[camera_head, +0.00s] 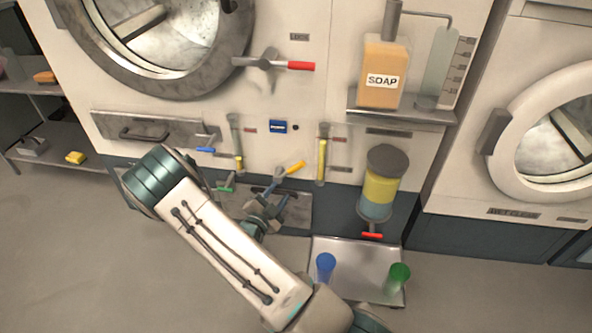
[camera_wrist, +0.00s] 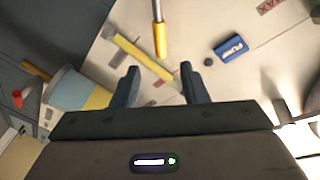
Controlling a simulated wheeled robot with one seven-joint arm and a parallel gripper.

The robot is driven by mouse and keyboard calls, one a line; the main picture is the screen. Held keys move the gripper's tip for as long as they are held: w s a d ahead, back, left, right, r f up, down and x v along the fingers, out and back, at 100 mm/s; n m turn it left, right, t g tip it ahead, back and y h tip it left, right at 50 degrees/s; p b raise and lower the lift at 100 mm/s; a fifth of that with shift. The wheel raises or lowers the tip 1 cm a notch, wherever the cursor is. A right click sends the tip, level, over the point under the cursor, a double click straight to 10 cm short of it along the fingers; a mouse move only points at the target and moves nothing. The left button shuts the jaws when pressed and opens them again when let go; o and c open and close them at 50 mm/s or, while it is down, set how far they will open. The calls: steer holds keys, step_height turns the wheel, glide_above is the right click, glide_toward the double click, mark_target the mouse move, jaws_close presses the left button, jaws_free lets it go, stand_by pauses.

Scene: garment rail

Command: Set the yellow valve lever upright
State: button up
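The yellow valve lever (camera_head: 290,169) is on the lower front of the machine in the head view, tilted up to the right rather than upright. In the wrist view the yellow lever (camera_wrist: 159,38) comes in from the top edge, its end just beyond and between my fingertips. My gripper (camera_head: 270,204) is just below the lever in the head view. In the wrist view my gripper (camera_wrist: 160,70) is open, with nothing between its fingers. The lever's pivot is partly hidden by the gripper in the head view and out of frame in the wrist view.
A blue lever (camera_head: 205,150) and a green lever (camera_head: 227,187) are to the left. A sight tube (camera_head: 321,160) and a yellow-blue tank (camera_head: 379,190) stand to the right. A tray (camera_head: 350,257) with blue and green cups is below. A blue box (camera_wrist: 232,48) is near the fingers.

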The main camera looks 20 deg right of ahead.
mark_target(295, 170)
steer(key=b+x, duration=0.2)
steer(key=x, duration=1.1)
steer(key=shift+w+d+b, duration=0.15)
steer(key=shift+w+b, duration=0.05)
steer(key=shift+b, duration=0.15)
steer(key=shift+c, duration=0.3)
jaws_close()
